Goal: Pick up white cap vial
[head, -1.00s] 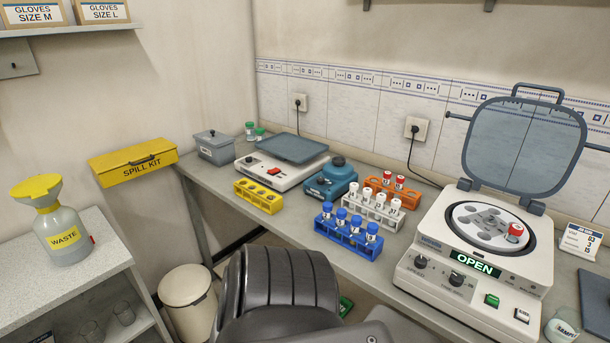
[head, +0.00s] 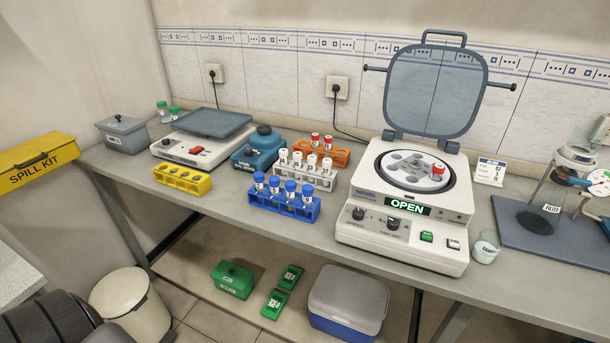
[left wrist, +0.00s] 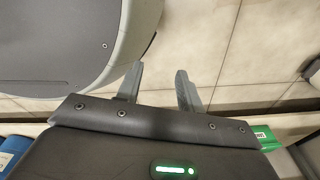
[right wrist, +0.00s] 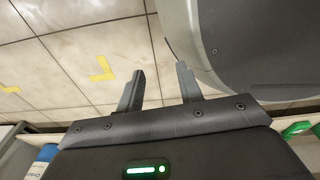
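Several white cap vials (head: 297,160) stand upright in a white rack (head: 316,181) in the middle of the bench in the head view. My left gripper (left wrist: 158,78) shows in the left wrist view with its two fingers apart and nothing between them. My right gripper (right wrist: 160,75) shows in the right wrist view, also with fingers apart and empty. Both wrist views show floor beyond the fingers. Neither gripper shows in the head view, and both are away from the vials.
A blue rack (head: 284,204) with blue cap vials stands in front of the white rack. An orange rack (head: 322,150) with red cap vials is behind it. A yellow rack (head: 182,178) is left, and an open centrifuge (head: 402,240) holding a red cap vial is right.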

